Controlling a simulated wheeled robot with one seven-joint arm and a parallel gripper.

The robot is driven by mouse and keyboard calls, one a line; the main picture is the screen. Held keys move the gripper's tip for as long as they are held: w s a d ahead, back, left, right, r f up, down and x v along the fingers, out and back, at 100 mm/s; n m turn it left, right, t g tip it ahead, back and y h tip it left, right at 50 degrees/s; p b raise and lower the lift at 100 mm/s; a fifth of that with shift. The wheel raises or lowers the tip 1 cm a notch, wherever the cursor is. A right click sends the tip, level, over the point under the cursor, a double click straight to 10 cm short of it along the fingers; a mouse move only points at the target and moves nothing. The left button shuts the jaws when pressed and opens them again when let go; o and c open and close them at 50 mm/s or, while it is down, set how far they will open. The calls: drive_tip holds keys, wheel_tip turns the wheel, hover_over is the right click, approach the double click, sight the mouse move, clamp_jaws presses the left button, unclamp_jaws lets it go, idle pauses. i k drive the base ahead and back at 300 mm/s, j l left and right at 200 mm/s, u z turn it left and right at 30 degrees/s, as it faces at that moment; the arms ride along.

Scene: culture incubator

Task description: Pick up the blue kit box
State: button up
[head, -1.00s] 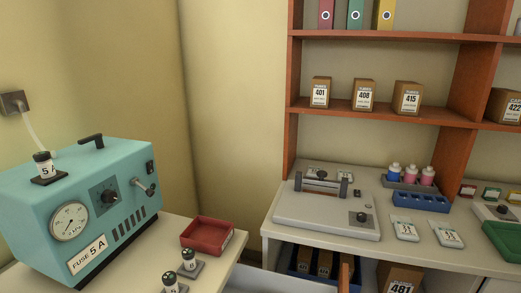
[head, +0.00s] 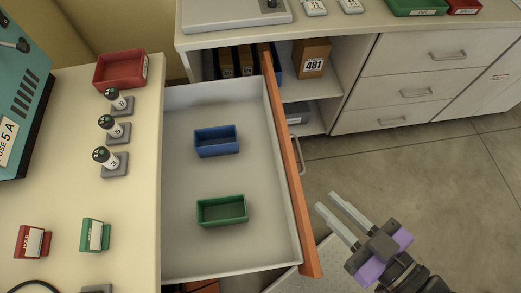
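A small open-topped blue box (head: 217,141) sits in the upper middle of an open white drawer (head: 180,225). A similar green box (head: 222,210) sits below it in the same drawer, apart from it. I see no label on the blue box. My gripper (head: 325,201) is at the lower right, outside the drawer beyond its orange front panel (head: 286,160). Its two pale fingers are apart with nothing between them, and they point up and left.
A counter (head: 130,190) on the left holds a red tray (head: 119,70), several small bottles, and red and green cards. A cabinet (head: 385,70) with drawers and an open shelf holding box 481 (head: 312,57) stands behind. Grey floor (head: 370,165) is clear at right.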

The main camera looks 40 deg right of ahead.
sight(219, 141)
drive_tip(key=i+l+u, duration=0.15)
drive_tip(key=u, duration=0.2)
drive_tip(key=i+l+u, duration=0.15)
drive_tip(key=u, duration=0.15)
drive_tip(key=l+u, duration=0.45)
drive_tip(key=l, duration=0.15)
drive_tip(key=l+u, duration=0.4)
drive_tip(key=l, duration=0.2)
drive_tip(key=k+l, duration=0.5)
drive_tip(key=k, duration=0.15)
drive_tip(key=k+l+u, duration=0.1)
drive_tip(key=k+l, duration=0.45)
drive_tip(key=k, duration=0.05)
